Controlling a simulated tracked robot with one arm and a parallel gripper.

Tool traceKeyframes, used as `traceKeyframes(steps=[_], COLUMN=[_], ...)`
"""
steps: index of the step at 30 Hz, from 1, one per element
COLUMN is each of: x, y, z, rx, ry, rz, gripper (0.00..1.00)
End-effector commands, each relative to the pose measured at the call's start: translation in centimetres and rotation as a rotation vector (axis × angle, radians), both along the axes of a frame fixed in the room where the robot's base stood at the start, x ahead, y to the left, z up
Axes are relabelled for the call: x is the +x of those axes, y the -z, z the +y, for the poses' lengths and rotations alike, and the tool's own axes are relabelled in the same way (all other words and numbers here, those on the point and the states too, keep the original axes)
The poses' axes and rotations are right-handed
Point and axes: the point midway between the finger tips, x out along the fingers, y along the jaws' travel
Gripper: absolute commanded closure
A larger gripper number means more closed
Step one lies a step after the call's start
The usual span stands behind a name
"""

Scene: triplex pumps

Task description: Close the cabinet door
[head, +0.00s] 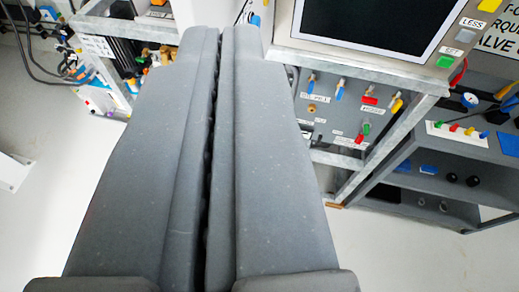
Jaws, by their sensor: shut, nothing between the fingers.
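My gripper (223,42) fills the middle of the head view, its two long grey fingers side by side with only a thin dark slit between them. It is shut and holds nothing. Its tips point to the far side, just left of a screen console. At the right stands a dark grey cabinet (398,207) with an open front and small items on its shelves. I cannot make out a cabinet door for certain. My fingers hide much of the middle of the scene.
The console has a dark screen (370,22) and a grey valve panel (335,118) with coloured handles. A gauge (469,100) and colored knobs sit on the right cabinet. Cables and fittings crowd a rack (105,85) at left. Pale floor (60,195) is clear at lower left.

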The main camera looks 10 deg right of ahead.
Motion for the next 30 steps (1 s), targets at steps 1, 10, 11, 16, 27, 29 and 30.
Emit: traceKeyframes(steps=[1,10,11,16,27,29,30], x=[0.0,3.0,3.6,7.6,12.6,12.9,12.9], y=[0.0,1.3,1.6,4.8,14.3,16.1,17.2], z=[0.0,-0.4,-0.5,-1.8,-6.2,-7.1,-7.7], rx=[0.0,0.082,0.103,0.249,0.575,0.628,0.663], ry=[0.0,-0.047,-0.058,-0.129,-0.249,-0.263,-0.272], rz=[0.0,0.123,0.152,0.362,0.805,0.873,0.913], gripper=[1.0,1.0,1.0,1.0,1.0,1.0,1.0])
